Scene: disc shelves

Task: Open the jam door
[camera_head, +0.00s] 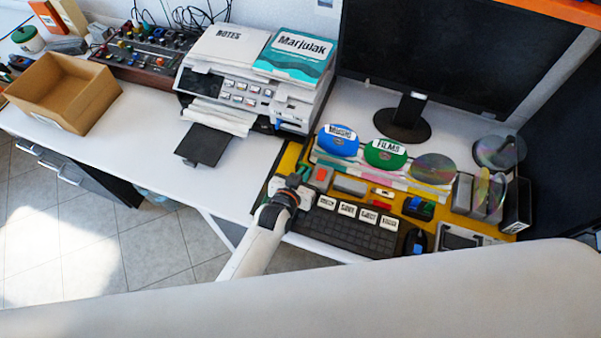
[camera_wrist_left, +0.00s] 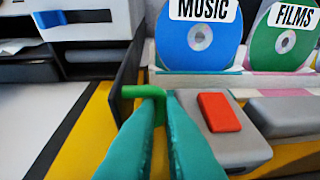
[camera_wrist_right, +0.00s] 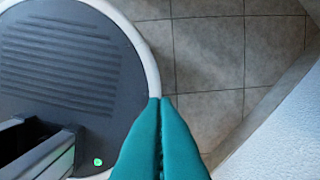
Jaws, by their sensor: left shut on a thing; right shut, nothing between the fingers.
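My left gripper (camera_head: 293,184) is over the left edge of the yellow board (camera_head: 283,160). In the left wrist view its teal fingers (camera_wrist_left: 160,100) are shut on a green bent handle (camera_wrist_left: 143,91), whose short arm points left. A dark upright panel (camera_wrist_left: 127,80) stands just beside the handle; I cannot tell whether they are joined. The white printer (camera_head: 245,85) stands behind and to the left, its front also in the left wrist view (camera_wrist_left: 95,30). No label reading jam door is legible. My right gripper (camera_wrist_right: 160,100) is shut and empty, pointing down above the floor.
Blue MUSIC (camera_head: 338,141) and green FILMS (camera_head: 385,153) discs stand upright behind grey blocks. A grey block with a red button (camera_wrist_left: 218,112) is close to the right of my left fingers. A keyboard (camera_head: 345,229) lies in front.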

